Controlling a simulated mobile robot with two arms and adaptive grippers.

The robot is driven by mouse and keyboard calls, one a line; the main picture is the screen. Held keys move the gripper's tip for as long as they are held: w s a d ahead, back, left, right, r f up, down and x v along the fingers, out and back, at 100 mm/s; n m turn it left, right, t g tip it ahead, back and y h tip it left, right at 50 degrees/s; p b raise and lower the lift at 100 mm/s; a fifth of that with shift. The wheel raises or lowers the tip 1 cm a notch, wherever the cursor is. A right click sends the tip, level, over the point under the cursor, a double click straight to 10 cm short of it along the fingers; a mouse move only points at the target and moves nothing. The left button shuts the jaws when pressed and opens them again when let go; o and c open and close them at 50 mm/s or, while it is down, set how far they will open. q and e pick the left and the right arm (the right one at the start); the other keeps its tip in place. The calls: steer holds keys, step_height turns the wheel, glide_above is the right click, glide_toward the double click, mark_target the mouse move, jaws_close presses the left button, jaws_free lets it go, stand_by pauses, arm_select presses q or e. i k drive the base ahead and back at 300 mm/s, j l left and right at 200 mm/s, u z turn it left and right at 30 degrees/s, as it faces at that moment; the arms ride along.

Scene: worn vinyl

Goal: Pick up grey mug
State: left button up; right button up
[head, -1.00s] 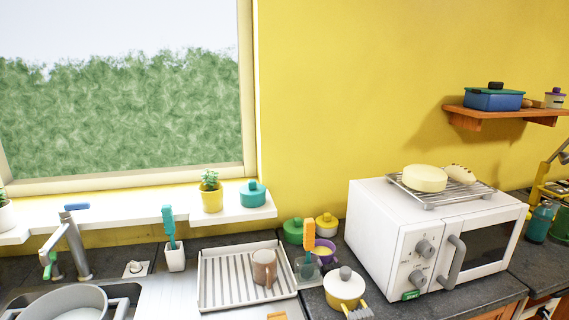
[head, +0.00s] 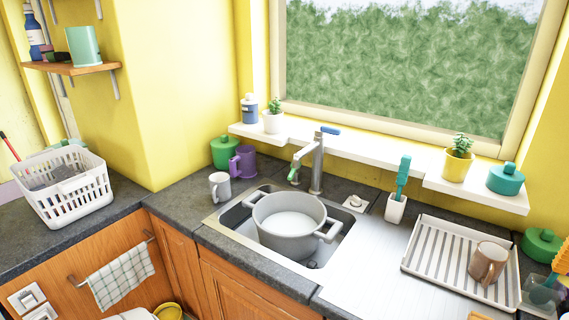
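A light grey mug (head: 220,187) stands upright on the dark counter, just left of the sink, with its handle toward the left. A purple mug (head: 243,161) stands behind it, close to a green lidded pot (head: 224,153). A brownish mug (head: 487,262) sits in the white drying rack (head: 410,262) at the right. Neither of my grippers shows in the head view.
A large grey pot (head: 288,226) sits in the sink (head: 237,226), below the faucet (head: 317,165). A white basket (head: 63,190) stands on the left counter. The counter in front of and left of the grey mug is clear.

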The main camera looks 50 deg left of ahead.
mark_target(219, 183)
steer(key=u, duration=0.5)
steer(key=j+u, duration=0.1)
steer(key=u, duration=0.4)
steer(key=i+u, duration=0.1)
steer(key=u, duration=0.35)
steer(key=j+u, duration=0.1)
steer(key=u, duration=0.4)
steer(key=z, duration=1.8)
steer(key=u, duration=1.8)
steer(key=i+j+z, duration=0.1)
steer(key=j, duration=0.4)
steer(key=i+j+z, duration=0.1)
steer(key=j, duration=0.4)
steer(key=i+j+z, duration=0.1)
steer(key=j, duration=0.45)
steer(key=i, duration=0.05)
